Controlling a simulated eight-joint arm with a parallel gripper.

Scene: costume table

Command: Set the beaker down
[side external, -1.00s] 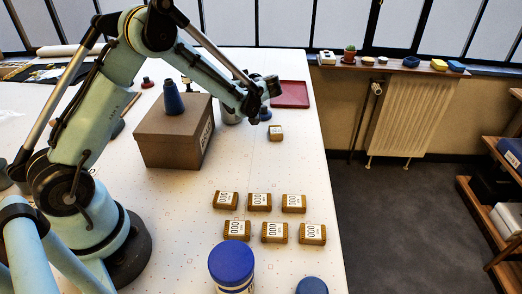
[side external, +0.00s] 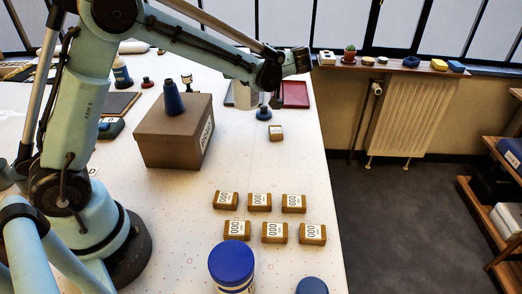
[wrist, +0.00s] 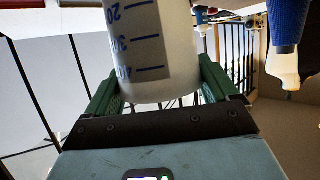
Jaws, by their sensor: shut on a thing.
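The beaker (wrist: 150,55) is whitish and translucent with blue graduation marks. It fills the upper middle of the wrist view, and its top part there is cut off. My gripper (wrist: 160,88) is shut on it, with one green finger on each side. In the side view my gripper is mostly hidden behind my arm. A pale shape there, left of my wrist, looks like the beaker (side external: 244,95), partly covered by my arm. It appears raised over the far part of the table, but the gap below it cannot be judged.
A red tray (side external: 295,95) lies near the table's far right edge. A blue object (side external: 263,113) and a small brown labelled block (side external: 276,132) stand nearby. Several labelled blocks (side external: 259,202) sit nearer, with bare table between.

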